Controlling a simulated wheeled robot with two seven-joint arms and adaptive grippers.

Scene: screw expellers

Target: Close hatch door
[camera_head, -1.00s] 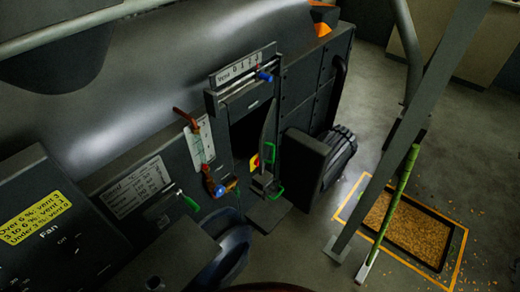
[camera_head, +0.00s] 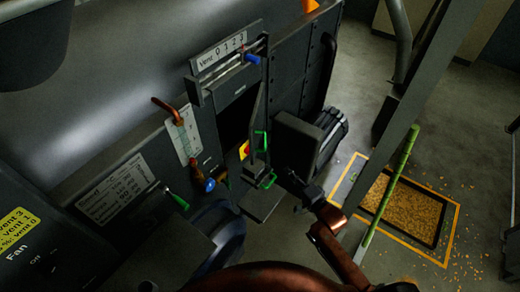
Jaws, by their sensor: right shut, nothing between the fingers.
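The hatch door (camera_head: 256,115) stands open on the dark machine and shows nearly edge-on, beside a dark opening (camera_head: 234,125). Green handle parts (camera_head: 268,181) show at its lower end, and a yellow and red sticker (camera_head: 244,150) is next to it. My right gripper (camera_head: 293,179) is shut and empty. In the picture it is just right of the green handle and below a dark box; contact cannot be made out. My left gripper is not in view.
A dark box with a ribbed motor (camera_head: 332,130) sticks out right of the hatch. A grey post (camera_head: 415,115) and a green-handled tool (camera_head: 392,190) stand further right. A yellow-framed floor pit (camera_head: 412,212) holds brown pellets. A vent slider (camera_head: 228,68) is above the opening.

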